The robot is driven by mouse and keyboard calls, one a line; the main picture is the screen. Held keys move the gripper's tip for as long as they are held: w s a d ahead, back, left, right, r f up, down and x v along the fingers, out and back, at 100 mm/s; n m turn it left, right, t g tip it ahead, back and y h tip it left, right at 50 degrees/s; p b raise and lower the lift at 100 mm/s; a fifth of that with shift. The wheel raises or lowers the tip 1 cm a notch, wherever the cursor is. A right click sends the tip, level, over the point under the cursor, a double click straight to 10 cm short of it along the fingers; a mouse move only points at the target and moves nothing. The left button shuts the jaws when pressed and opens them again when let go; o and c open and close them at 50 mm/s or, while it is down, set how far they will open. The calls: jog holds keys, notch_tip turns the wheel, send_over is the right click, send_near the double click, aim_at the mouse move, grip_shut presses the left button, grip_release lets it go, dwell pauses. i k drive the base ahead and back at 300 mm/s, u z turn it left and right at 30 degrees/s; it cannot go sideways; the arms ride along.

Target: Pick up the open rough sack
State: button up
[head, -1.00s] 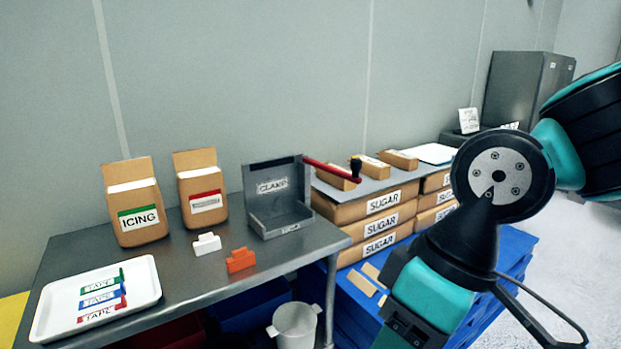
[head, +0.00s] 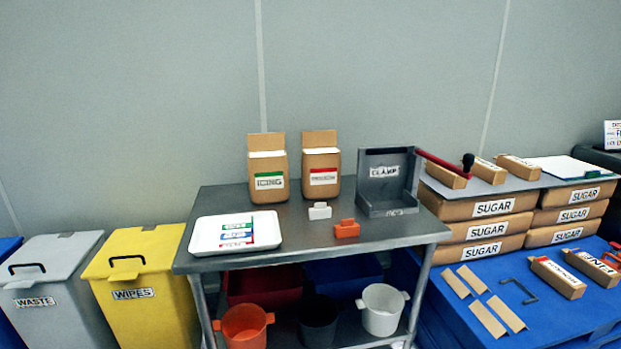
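Two open brown paper sacks stand upright side by side at the back of the steel table (head: 300,245). The left sack (head: 268,168) has a green-striped label reading ICING. The right sack (head: 321,166) has a red label whose word is too small to read surely. Both have a raised back flap and a white top showing. No sack is clearly marked rough. My gripper and arm are not in view now.
A white tray (head: 237,241) holds tape labels. White (head: 320,211) and orange (head: 346,229) clips lie in front of the sacks. The grey clamp box (head: 385,196) stands right of the red-labelled sack. Sugar sacks (head: 493,209) on a blue pallet are at right; yellow WIPES bin (head: 133,283) at left.

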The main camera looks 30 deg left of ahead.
aim_at(321, 168)
jog(key=k, duration=0.55)
jog(key=u, duration=0.85)
jog(key=i, duration=2.85)
jog(key=u, duration=0.4)
